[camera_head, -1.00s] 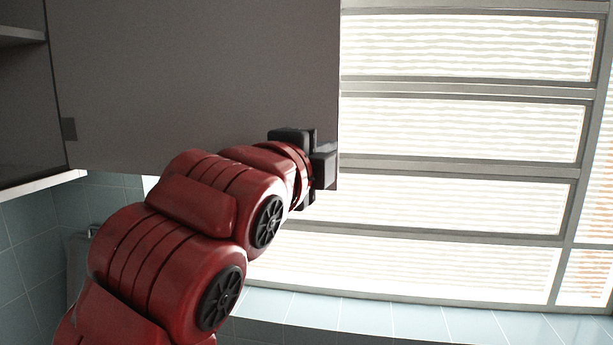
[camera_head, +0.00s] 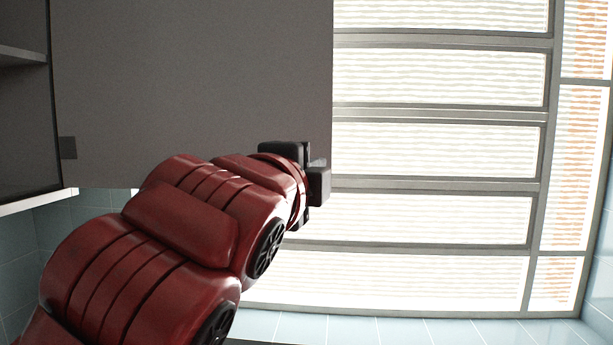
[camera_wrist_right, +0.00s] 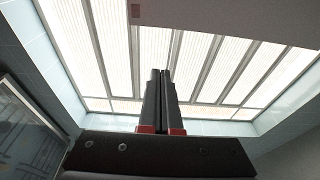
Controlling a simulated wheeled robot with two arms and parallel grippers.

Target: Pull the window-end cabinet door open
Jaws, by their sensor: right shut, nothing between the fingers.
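The window-end cabinet door (camera_head: 190,80) is a flat grey panel in the head view. It stands swung open, with a hinge at its left edge and the open cabinet (camera_head: 22,110) with a shelf beside it. My right gripper (camera_head: 318,180) is at the door's lower right corner, overlapping it in the picture; I cannot tell if it touches. In the right wrist view my right gripper (camera_wrist_right: 159,75) has its fingers together with nothing between them. The door's edge shows at the top there (camera_wrist_right: 220,15). My left gripper is not in view.
A large slatted window (camera_head: 435,150) fills the right side behind the door. Pale blue tiles (camera_head: 380,328) run below it. The cabinet's white underside edge (camera_head: 35,203) is at the left. The space right of the door looks clear.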

